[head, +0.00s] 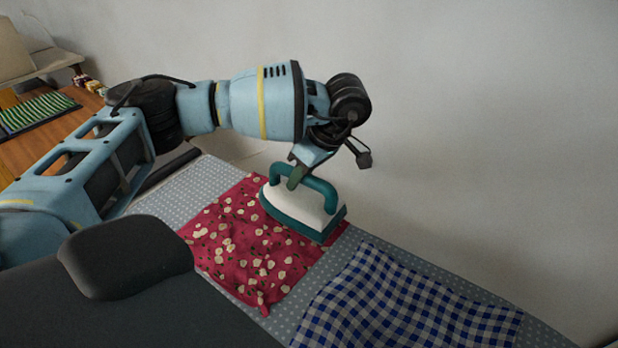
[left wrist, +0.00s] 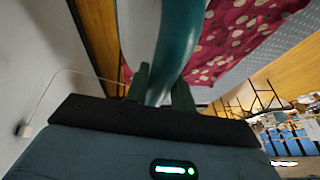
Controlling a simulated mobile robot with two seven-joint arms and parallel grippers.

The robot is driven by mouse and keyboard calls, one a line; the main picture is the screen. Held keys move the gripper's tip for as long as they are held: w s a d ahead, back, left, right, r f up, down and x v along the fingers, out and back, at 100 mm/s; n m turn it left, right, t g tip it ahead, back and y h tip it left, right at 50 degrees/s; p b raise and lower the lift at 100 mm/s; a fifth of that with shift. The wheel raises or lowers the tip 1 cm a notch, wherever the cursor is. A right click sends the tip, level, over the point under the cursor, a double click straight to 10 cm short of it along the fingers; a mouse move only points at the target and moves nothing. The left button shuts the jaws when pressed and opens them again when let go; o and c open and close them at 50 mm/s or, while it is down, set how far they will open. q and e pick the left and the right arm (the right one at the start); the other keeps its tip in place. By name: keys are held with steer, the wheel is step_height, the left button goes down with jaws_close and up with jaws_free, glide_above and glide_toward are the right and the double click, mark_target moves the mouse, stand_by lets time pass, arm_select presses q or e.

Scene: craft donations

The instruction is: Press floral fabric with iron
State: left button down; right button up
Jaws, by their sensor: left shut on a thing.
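The floral fabric (head: 245,245) is red with cream flowers and lies wrinkled on the dotted ironing board; it also shows in the left wrist view (left wrist: 235,35). The iron (head: 297,212) has a teal handle and base and a white body. It is over the upper right part of the floral fabric; I cannot tell whether its sole touches the cloth. My left gripper (head: 296,178) is shut on the iron's handle, which runs between its fingers in the left wrist view (left wrist: 160,88). My right gripper is not in view.
A blue and white checked cloth (head: 400,305) lies on the ironing board (head: 180,197), right of the floral fabric. A wall stands close behind the board. A wooden table (head: 45,140) with a green striped item (head: 38,113) is at the far left.

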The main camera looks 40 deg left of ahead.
mark_target(289, 170)
arm_select(q)
steer(key=shift+s+a+f, duration=0.1)
steer(key=shift+a+f, duration=0.1)
steer(key=shift+a, duration=1.15)
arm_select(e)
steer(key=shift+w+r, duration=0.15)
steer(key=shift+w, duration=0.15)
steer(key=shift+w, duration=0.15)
arm_select(q)
steer(key=shift+r, duration=0.1)
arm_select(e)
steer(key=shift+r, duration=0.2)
arm_select(q)
steer(key=shift+a+r+p, duration=0.1)
steer(key=shift+a+p, duration=0.05)
steer(key=shift+p, duration=0.15)
